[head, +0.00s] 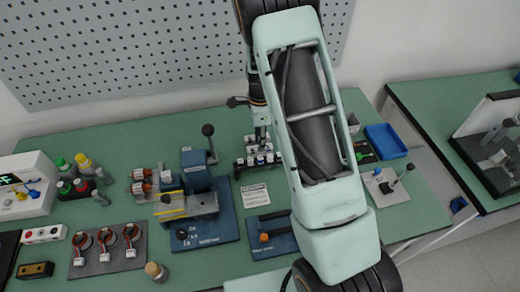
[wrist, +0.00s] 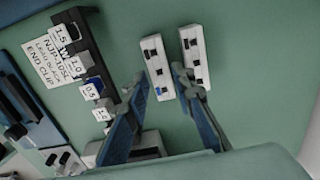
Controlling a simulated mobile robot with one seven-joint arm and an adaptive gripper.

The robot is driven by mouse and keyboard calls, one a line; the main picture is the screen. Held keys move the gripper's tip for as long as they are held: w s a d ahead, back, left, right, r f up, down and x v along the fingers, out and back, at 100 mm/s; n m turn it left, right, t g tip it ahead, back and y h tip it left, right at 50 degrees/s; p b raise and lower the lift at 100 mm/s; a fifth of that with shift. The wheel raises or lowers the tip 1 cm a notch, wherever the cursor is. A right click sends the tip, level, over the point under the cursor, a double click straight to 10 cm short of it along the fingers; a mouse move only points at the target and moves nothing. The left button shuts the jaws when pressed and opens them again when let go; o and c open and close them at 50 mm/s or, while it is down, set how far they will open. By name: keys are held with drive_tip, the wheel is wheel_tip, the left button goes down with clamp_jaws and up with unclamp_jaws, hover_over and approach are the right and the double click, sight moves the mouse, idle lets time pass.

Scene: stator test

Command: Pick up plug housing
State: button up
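In the wrist view two white bars with dark square slots lie side by side on the green bench: a left bar (wrist: 157,66) and a right bar (wrist: 194,55). The left one has a blue spot at its near end. I cannot tell for sure which thing is the plug housing. My gripper (wrist: 160,77) is open, with its two blue fingers apart and nothing seen between the tips but the left bar beyond them. I cannot tell how high the tips are above it. In the head view my arm hides much of this area.
A dark rack (wrist: 95,65) with white number labels stands left of the fingers, beside a printed card (wrist: 57,65). A blue-based press (head: 205,205), a blue tray (head: 386,141) and several stators on a grey plate (head: 88,258) share the bench. Bench right of the bars is clear.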

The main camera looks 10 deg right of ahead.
drive_tip(key=shift+f+p, duration=0.3)
drive_tip(key=shift+f, duration=1.65)
drive_tip(key=shift+c, duration=0.3)
clamp_jaws()
